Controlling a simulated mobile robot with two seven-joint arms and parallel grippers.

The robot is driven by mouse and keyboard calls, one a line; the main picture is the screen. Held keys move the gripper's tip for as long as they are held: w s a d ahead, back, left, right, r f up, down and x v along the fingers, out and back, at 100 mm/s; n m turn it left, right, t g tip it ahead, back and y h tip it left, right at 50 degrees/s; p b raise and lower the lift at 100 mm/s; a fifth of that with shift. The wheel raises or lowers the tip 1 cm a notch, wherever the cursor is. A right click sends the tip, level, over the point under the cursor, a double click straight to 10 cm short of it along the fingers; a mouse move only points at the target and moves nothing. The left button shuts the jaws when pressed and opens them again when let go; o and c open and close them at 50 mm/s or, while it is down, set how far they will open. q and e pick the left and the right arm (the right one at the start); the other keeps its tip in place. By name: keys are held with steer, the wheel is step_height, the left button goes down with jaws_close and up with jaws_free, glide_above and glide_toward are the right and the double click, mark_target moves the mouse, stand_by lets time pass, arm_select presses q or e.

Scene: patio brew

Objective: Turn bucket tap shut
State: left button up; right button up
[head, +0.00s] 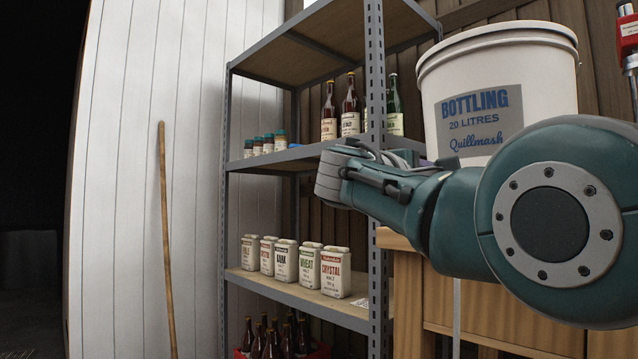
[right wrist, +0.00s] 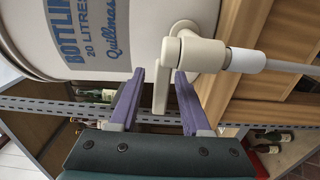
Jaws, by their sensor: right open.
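The white bottling bucket (head: 499,85) stands at the right in the head view, with a blue "BOTTLING 20 LITRES" label. It also fills the upper left of the right wrist view (right wrist: 130,20). The cream tap (right wrist: 195,52) sticks out from its side, and its lever (right wrist: 162,86) points down in that picture. My right gripper (right wrist: 160,76) is open, with one purple finger on each side of the lever. I cannot tell whether either finger touches it. In the head view my right arm hides the tap. My left gripper is not in view.
A pale tube (right wrist: 285,66) runs from the tap to the right. A metal shelf rack (head: 300,160) holds bottles (head: 350,106) and malt tins (head: 308,265) close beside my right arm. A wooden bench (head: 408,305) stands below the bucket. A wooden pole (head: 165,240) leans on the white wall.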

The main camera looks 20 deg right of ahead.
steer(key=p+v, duration=0.2)
steer(key=v, duration=0.7)
steer(key=shift+a, duration=0.1)
